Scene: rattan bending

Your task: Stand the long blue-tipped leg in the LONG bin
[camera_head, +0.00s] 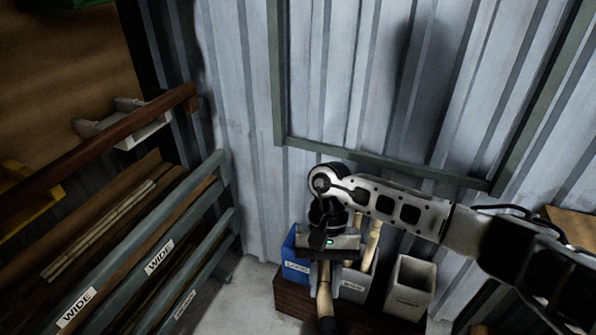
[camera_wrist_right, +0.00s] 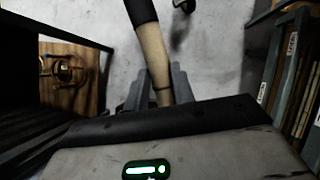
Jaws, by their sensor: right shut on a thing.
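My right gripper (camera_head: 325,268) is shut on a tan wooden leg (camera_head: 325,295) in front of the bins. The leg's near end is a dark cap; I cannot tell whether it is blue. In the right wrist view the fingers (camera_wrist_right: 158,90) clasp the tan leg (camera_wrist_right: 152,52), whose dark cap (camera_wrist_right: 141,11) points away from the gripper. Behind the gripper stand a blue bin (camera_head: 294,268), a pale middle bin (camera_head: 353,288) and a pale right bin (camera_head: 411,288). Their labels are too small to read. My left gripper is out of view.
Other tan legs (camera_head: 372,244) stand leaning behind my gripper by the middle bin. The right bin looks empty. The bins rest on a dark brown wooden base (camera_head: 290,304) against the corrugated wall (camera_head: 250,130). A rack with "WIDE" labels (camera_head: 159,257) stands at left.

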